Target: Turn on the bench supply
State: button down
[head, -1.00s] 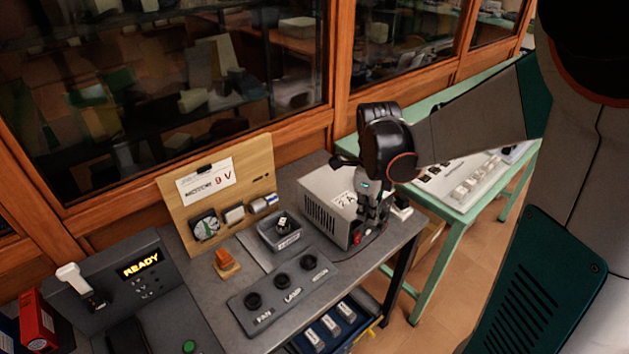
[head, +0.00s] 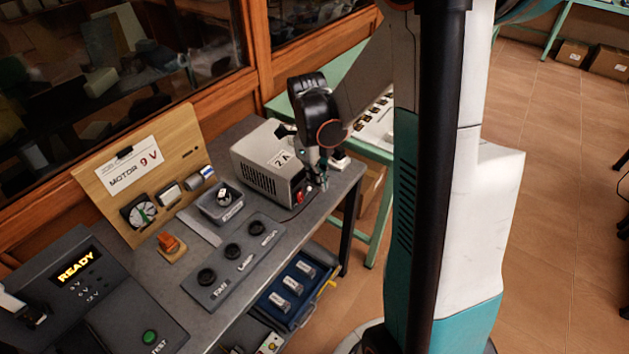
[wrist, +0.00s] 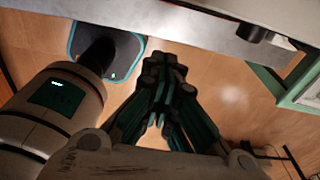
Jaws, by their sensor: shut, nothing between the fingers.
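The bench supply (head: 262,158) is a pale grey box with side vents and a "2 A" label, standing on the bench's right part. A small red switch (head: 299,196) shows low on its front face; I cannot tell its position. My gripper (head: 322,184) is just in front of that face, to the right of the switch, pointing down and apparently apart from it. In the wrist view my gripper (wrist: 163,70) has its dark fingers together, empty, above the floor and beside the bench edge (wrist: 190,25).
A "MOTOR 9 V" board (head: 140,175) stands behind. An open blue drawer (head: 290,305) juts out below. A green table (head: 365,80) is beyond.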

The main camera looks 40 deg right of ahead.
aim_at(300, 196)
jog(key=f+b, duration=0.1)
jog(key=f, duration=0.4)
jog(key=f+b, duration=0.1)
jog(key=f, duration=0.1)
jog(key=shift+s+d+f+b, duration=0.15)
jog(key=shift+s+b, duration=0.15)
jog(key=shift+s, duration=0.05)
jog(key=w, duration=0.1)
jog(key=w+a+f+b, duration=0.1)
jog(key=shift+w+f, duration=0.1)
jog(key=shift+w, duration=0.25)
jog(key=shift+w+a, duration=0.15)
jog(key=shift+w, duration=0.25)
jog(key=shift+f, duration=0.1)
